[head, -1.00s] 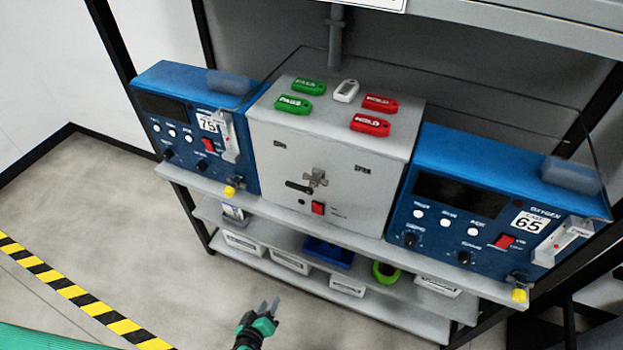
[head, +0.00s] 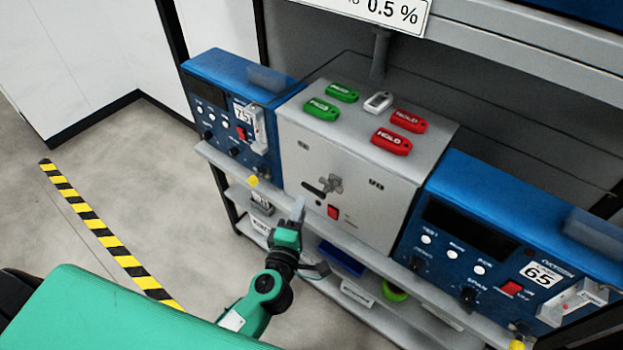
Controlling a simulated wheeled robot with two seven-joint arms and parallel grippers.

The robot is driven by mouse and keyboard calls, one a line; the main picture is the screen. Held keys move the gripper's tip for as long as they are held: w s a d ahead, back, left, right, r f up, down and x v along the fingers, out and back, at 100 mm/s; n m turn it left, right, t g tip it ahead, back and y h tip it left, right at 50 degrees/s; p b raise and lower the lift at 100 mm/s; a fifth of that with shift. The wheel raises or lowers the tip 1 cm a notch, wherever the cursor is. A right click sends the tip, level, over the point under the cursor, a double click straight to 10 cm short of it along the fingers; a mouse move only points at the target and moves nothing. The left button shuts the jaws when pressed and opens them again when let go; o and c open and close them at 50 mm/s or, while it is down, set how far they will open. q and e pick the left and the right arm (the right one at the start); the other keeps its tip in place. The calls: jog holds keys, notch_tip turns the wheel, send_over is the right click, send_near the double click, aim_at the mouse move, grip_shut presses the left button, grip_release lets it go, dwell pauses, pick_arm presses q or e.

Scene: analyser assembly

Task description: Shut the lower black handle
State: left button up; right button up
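The grey box (head: 345,147) stands in the middle of the shelf. On its front, the lower black handle (head: 312,187) is a short dark bar that lies left of and below a grey knob-like fitting (head: 331,183). My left gripper (head: 298,208) is in front of the box, with its grey fingertips a little below and left of the handle in the picture. I see no clear contact with the handle. The gap between the fingers is not clear from this angle. My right gripper is not in view.
A red switch (head: 333,212) is right of the fingertips. Blue analysers stand left (head: 225,62) and right (head: 490,195) of the box. Green, white and red tags (head: 391,141) lie on its top. A lower shelf holds bins. Open floor lies left, with striped tape (head: 107,238).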

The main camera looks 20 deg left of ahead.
aim_at(308, 189)
pick_arm(q)
jog(key=w, duration=0.5)
jog(key=w+p, duration=0.1)
jog(key=w, duration=0.4)
jog(key=shift+a, duration=0.2)
grip_shut()
